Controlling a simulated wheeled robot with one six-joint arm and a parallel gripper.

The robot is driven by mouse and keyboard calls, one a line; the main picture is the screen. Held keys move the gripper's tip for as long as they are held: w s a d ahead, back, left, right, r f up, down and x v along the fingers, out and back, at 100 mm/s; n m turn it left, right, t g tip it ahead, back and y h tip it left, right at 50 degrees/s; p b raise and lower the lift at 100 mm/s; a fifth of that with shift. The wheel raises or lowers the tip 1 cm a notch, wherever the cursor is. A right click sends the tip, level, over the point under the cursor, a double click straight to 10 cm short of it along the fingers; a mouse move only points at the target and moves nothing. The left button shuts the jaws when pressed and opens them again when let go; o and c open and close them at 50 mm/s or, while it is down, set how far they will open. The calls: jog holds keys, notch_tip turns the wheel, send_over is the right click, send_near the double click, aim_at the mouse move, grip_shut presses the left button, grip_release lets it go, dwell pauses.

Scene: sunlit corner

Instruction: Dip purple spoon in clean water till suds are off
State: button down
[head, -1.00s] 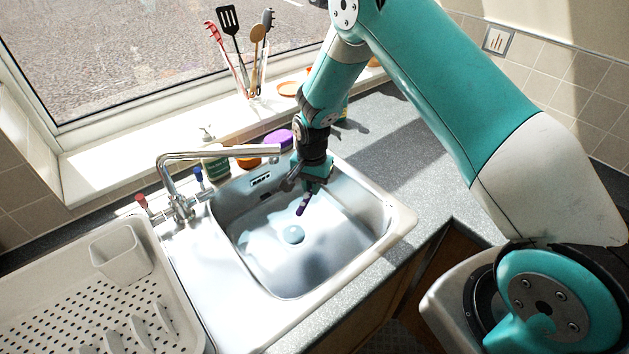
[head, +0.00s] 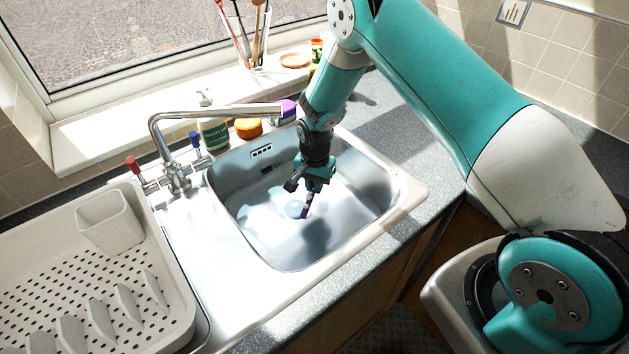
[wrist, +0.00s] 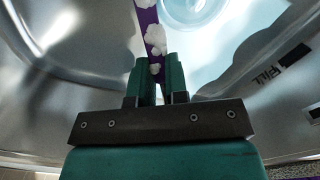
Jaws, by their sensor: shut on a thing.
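My gripper (head: 311,188) is shut on a purple spoon (head: 306,205) and points down inside the metal sink (head: 250,238). The spoon hangs below the fingers, close to the round pale blue disc (head: 294,209) on the sink floor. In the wrist view the purple spoon (wrist: 149,20) runs out from between the teal fingers (wrist: 157,78), with white suds clinging along it. The pale blue area (wrist: 205,50) lies beside it there. The spoon's far end is cut off in the wrist view. I cannot tell how deep any water is.
A tap (head: 215,113) with red and blue handles reaches over the sink's back. A green bottle (head: 214,133), an orange item (head: 248,128) and a purple item (head: 284,110) stand behind it. A white drying rack (head: 90,270) is at left.

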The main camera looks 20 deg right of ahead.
aim_at(318, 209)
jog(key=f+b, duration=0.1)
jog(key=f, duration=0.1)
jog(key=f+b, duration=0.1)
jog(key=f, duration=0.1)
jog(key=f+b, duration=0.1)
jog(key=shift+d+f, duration=0.3)
jog(key=shift+f, duration=0.1)
jog(key=shift+s+f+b, duration=0.15)
jog(key=shift+f+b, duration=0.45)
jog(key=shift+f, duration=0.25)
jog(key=shift+s, duration=0.1)
dwell(2.0)
jog(key=shift+w+r+p, duration=0.15)
jog(key=shift+r+p, duration=0.7)
jog(key=shift+r, duration=0.5)
jog(key=shift+w+r+p, duration=0.15)
jog(key=shift+r+p, duration=0.7)
jog(key=shift+r, duration=0.45)
notch_tip(318, 209, up, 16)
jog(key=p, duration=1)
jog(key=shift+a+f, duration=0.15)
jog(key=shift+f, duration=0.1)
